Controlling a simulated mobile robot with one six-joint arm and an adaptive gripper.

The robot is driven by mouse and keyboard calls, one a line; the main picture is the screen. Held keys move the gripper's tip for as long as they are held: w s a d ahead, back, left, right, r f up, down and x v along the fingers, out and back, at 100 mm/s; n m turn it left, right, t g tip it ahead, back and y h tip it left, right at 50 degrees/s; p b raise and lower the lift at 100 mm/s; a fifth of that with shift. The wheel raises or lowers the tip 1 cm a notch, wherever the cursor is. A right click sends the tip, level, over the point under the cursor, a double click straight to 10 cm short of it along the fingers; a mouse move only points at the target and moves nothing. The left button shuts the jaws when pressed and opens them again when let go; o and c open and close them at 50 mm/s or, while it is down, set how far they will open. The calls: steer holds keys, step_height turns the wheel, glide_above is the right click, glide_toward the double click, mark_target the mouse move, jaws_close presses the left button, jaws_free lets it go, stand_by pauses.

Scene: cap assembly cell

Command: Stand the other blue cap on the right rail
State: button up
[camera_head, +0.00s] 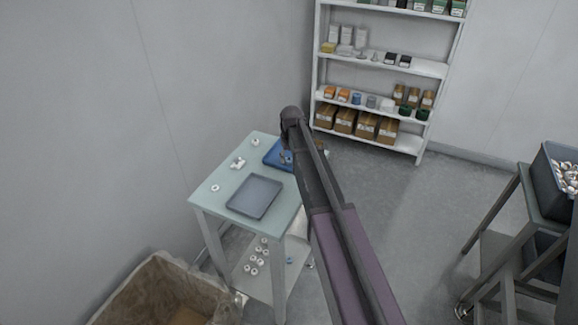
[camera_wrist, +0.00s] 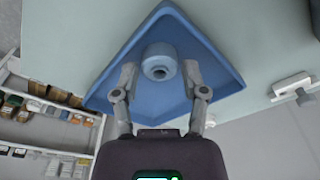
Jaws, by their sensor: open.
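A blue cap (camera_wrist: 160,62), round with a hole in its middle, sits in the blue tray (camera_wrist: 208,52) in the wrist view. My gripper (camera_wrist: 160,76) is open, with one finger on each side of the cap; I cannot tell whether they touch it. The blue tray (camera_head: 273,158) also shows at the table's far right corner in the head view, partly hidden by my arm. A white rail-like fixture (camera_wrist: 292,85) with a grey round part is at the right in the wrist view. I cannot tell which rail is the right one.
The pale table (camera_head: 262,143) also bears an empty grey-blue tray (camera_head: 255,196), a white fixture (camera_head: 238,163) and a white ring (camera_head: 215,188). Several white rings and a blue piece (camera_head: 290,260) lie on its lower shelf. A stocked shelf (camera_head: 390,70) stands behind.

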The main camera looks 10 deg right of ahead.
steer(key=shift+f, duration=0.45)
stand_by(0.3)
steer(key=c, duration=0.3)
